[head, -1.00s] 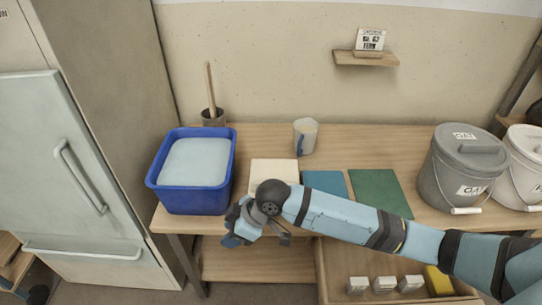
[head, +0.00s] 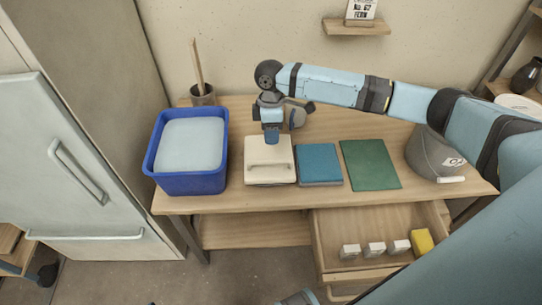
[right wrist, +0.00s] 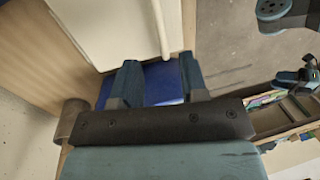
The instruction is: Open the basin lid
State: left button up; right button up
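A blue basin (head: 187,182) stands at the left end of the table, with a flat pale surface (head: 190,146) inside its rim; whether that is a lid or contents I cannot tell. Right of it lies a cream square piece (head: 270,174) with a bar handle near its front edge. My right gripper (head: 271,138) points down over the back edge of the cream piece; I cannot tell if it touches. In the right wrist view its two fingers (right wrist: 162,82) stand apart, with blue basin (right wrist: 164,84) showing beyond them. My left gripper is not clearly shown.
A blue square (head: 319,164) and a green square (head: 370,165) lie right of the cream piece. A grey bucket (head: 425,156) is partly hidden by my arm. An open drawer (head: 330,225) holds small white blocks and a yellow one. A fridge (head: 50,130) stands left.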

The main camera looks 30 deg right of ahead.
send_over(271, 157)
jog(key=s+a, duration=0.2)
jog(key=s, duration=0.2)
jog(key=f, duration=0.4)
jog(key=f+b, duration=0.1)
jog(key=f, duration=0.3)
jog(key=shift+w+f, duration=0.2)
jog(key=shift+f, duration=0.2)
grip_shut()
